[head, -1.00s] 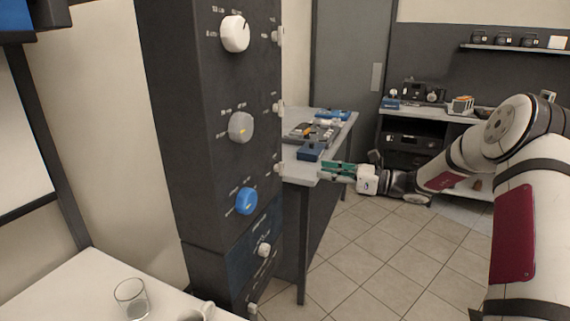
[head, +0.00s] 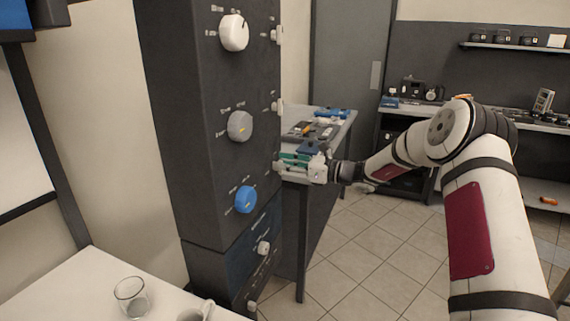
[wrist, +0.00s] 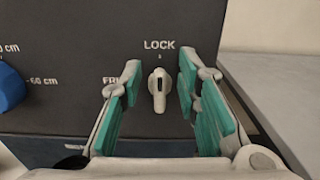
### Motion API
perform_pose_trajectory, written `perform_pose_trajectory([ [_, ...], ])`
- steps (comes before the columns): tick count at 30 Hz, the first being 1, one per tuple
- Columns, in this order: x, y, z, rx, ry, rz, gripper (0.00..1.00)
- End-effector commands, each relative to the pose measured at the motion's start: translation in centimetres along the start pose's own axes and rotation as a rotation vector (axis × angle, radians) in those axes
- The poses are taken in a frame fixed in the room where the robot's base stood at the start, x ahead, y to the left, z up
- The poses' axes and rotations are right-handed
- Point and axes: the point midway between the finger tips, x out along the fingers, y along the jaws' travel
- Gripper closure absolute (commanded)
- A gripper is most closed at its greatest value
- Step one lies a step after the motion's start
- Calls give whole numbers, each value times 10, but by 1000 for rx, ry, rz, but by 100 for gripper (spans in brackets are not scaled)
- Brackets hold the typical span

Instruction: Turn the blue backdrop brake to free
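The blue backdrop brake appears as a white knob (wrist: 158,90) beside the blue dial (wrist: 10,88) on the dark cabinet. The knob's dark pointer mark points up at the word LOCK. A second label to its left, starting "FR", is partly hidden by a finger. My gripper (wrist: 162,75) is open, with one teal-padded finger on each side of the knob; I see gaps between the knob and both fingers. In the head view my gripper (head: 288,160) is at the cabinet's right edge, level with the lower part, near the blue dial (head: 246,199).
The dark cabinet (head: 190,150) also carries a white dial (head: 234,33), a grey dial (head: 240,126) and other small white knobs. A workbench with tools (head: 318,130) stands close behind my gripper. A glass (head: 130,293) is on the white table (head: 75,290).

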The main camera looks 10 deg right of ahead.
Motion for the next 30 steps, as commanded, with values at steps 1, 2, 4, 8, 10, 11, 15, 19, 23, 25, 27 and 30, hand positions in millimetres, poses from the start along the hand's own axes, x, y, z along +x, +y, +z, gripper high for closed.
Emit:
perform_pose_trajectory([
  [1, 0, 0, 0, 0, 0, 0, 70],
  [2, 0, 0, 0, 0, 0, 0, 70],
  [4, 0, 0, 0, 0, 0, 0, 70],
  [8, 0, 0, 0, 0, 0, 0, 95],
  [10, 0, 0, 0, 0, 0, 1, 100],
  [11, 0, 0, 0, 0, 0, 1, 100],
  [15, 0, 1, 0, -1, 0, 3, 100],
  [19, 0, 2, -1, -17, 0, 4, 100],
  [23, 0, 3, -1, -61, 0, 5, 100],
  [25, 0, 4, -1, -97, 0, 6, 100],
  [27, 0, 5, -2, -142, 1, 6, 100],
  [30, 0, 7, -3, -222, 1, 6, 100],
])
